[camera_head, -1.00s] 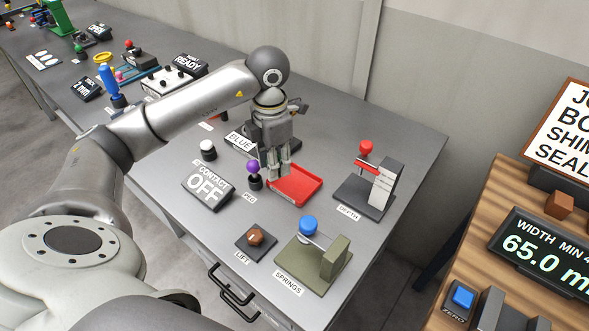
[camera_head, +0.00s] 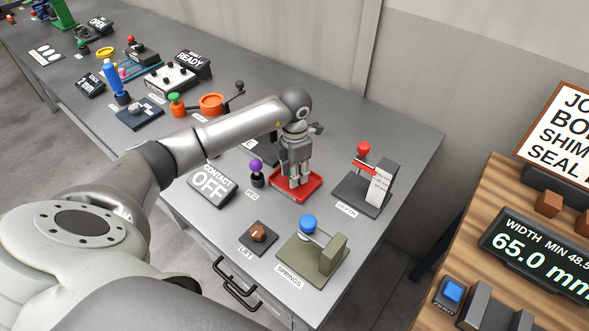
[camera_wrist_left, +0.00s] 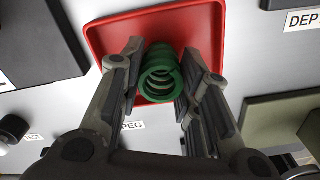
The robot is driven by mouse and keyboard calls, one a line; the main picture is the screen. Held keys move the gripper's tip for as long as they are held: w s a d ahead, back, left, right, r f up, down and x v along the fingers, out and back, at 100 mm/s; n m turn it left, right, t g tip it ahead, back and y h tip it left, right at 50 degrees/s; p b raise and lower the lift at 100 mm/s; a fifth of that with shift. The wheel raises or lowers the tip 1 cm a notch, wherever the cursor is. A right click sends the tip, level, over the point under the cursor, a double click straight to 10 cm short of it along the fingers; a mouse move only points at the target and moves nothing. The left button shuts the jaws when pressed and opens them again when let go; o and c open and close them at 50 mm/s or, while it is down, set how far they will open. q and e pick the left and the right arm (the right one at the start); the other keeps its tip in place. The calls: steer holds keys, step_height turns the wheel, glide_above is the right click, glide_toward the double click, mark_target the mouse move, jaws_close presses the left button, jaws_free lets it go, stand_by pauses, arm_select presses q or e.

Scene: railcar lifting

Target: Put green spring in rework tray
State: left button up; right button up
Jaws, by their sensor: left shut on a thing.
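The green spring (camera_wrist_left: 161,78) is between the fingers of my left gripper (camera_wrist_left: 160,85) in the left wrist view. The gripper is shut on it, and I see the spring end-on as stacked green coils. The red tray (camera_wrist_left: 106,36) lies behind the spring in that view. In the head view my left gripper (camera_head: 295,183) points down over the red tray (camera_head: 312,188); the spring is hidden there by the fingers. I cannot tell whether the spring touches the tray floor. My right gripper does not show.
A purple-knobbed peg (camera_head: 256,169) stands just left of the tray. The depth stand (camera_head: 378,190) is to the right. The springs fixture (camera_head: 318,258) and lift knob (camera_head: 258,233) sit in front. The contact box (camera_head: 211,186) is left.

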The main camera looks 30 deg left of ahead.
arm_select(q)
steer(key=shift+f, duration=0.15)
steer(key=o, duration=1.1)
steer(key=shift+r, duration=0.25)
steer(key=shift+w+r, duration=0.1)
steer(key=shift+r, duration=0.15)
step_height(320, 180, up, 11)
steer(key=b, duration=0.3)
steer(key=shift+r, duration=0.2)
